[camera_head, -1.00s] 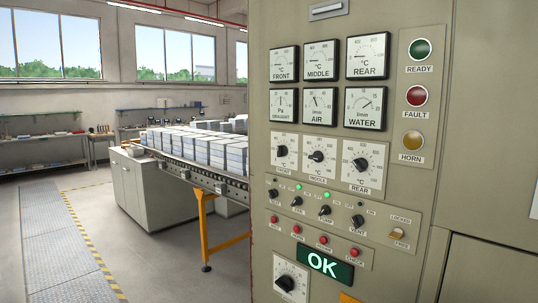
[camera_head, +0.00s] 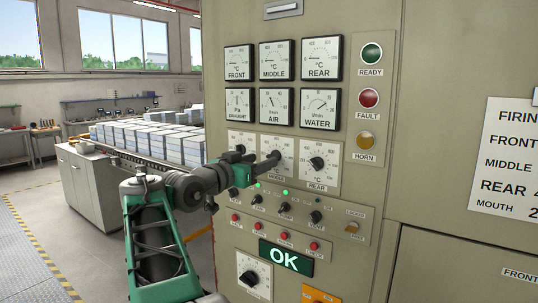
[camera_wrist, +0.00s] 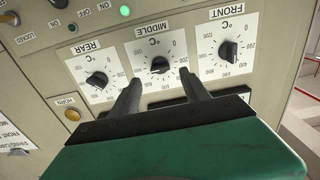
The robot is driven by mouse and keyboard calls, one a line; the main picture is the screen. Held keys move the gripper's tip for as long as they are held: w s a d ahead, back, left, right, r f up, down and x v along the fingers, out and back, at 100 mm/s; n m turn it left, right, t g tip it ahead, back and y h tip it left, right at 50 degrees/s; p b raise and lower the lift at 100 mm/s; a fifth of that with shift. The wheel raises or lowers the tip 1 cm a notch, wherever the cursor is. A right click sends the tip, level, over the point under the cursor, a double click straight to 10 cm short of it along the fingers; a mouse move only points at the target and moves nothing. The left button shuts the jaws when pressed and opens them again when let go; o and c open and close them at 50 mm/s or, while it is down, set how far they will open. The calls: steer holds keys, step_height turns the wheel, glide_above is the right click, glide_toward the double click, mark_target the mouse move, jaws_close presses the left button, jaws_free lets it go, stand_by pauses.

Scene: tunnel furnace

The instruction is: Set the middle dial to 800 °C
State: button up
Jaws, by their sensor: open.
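The middle dial is a black knob (camera_wrist: 159,65) on a white scale plate marked MIDDLE, with °C numbers around it. In the head view its plate (camera_head: 284,144) shows, but my arm hides most of the knob. My gripper (camera_wrist: 160,77) is open and empty in the wrist view, its two dark fingers pointing at the dial, one on each side of the knob's line. In the head view the gripper (camera_head: 272,159) is in front of the middle dial. I cannot tell whether the fingers touch the knob. The exact pointer setting is too small to read.
The rear dial (camera_wrist: 97,80) and front dial (camera_wrist: 228,52) flank the middle one closely. Small switches (camera_head: 285,208), red buttons (camera_head: 283,236) and a green OK display (camera_head: 285,258) are below. Gauges (camera_head: 277,60) are above. A sign (camera_head: 510,157) hangs at right.

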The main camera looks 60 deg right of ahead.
mark_target(269, 157)
steer(key=d, duration=0.3)
steer(key=d+p, duration=0.1)
steer(key=d, duration=0.1)
steer(key=shift+s, duration=0.4)
steer(key=shift+c, duration=0.3)
jaws_close()
